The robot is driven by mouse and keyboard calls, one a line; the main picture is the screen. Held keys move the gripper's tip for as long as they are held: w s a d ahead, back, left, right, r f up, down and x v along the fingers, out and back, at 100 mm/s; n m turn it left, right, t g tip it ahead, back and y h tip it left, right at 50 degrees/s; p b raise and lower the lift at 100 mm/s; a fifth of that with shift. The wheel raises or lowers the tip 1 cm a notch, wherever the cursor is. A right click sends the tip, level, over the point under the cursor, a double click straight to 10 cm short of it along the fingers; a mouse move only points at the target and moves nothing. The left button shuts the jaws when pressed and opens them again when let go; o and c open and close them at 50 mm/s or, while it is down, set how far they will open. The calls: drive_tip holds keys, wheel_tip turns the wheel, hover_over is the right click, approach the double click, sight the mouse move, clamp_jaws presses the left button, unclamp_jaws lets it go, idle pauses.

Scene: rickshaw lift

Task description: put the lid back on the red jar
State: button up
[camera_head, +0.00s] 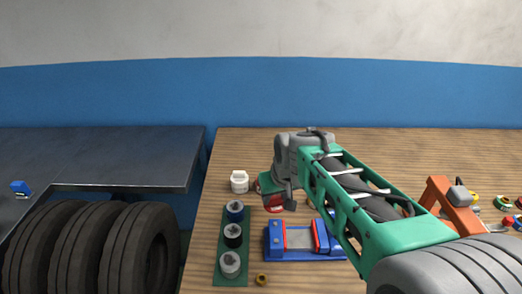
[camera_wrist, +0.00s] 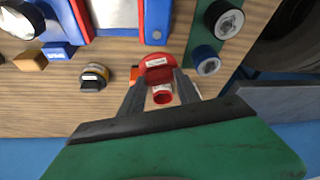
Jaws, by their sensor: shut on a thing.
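My gripper (camera_wrist: 158,80) is over the wooden bench with its two dark fingers closed around a red piece, which I take for the red lid (camera_wrist: 158,68). A second red piece with a white label (camera_wrist: 162,96) shows between the fingers in the wrist view. It may be part of the red jar, but the fingers hide much of it. In the head view, red and white (camera_head: 275,208) shows just below my gripper, partly covered by it. I cannot tell whether the lid touches the jar or is apart from it.
A blue fixture with red edges (camera_head: 275,240) lies in front. Tyres (camera_head: 140,245) stand at left.

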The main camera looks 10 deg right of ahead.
drive_tip(key=w+r+n+y+p, duration=0.15)
drive_tip(key=w+n+p, duration=0.25)
drive_tip(key=w, duration=1.2)
drive_tip(key=shift+s+d+f+b, duration=0.1)
drive_tip(key=shift+s+f+b, duration=0.05)
drive_tip(key=shift+f+b, duration=1.1)
drive_tip(key=shift+s+d+f+b, duration=0.1)
drive_tip(key=shift+s+f+b, duration=0.05)
drive_tip(key=shift+f+b, duration=1.1)
drive_tip(key=shift+s+f, duration=0.1)
drive_tip(key=shift+f, duration=0.3)
drive_tip(key=o, duration=1.9)
drive_tip(key=shift+r, duration=0.15)
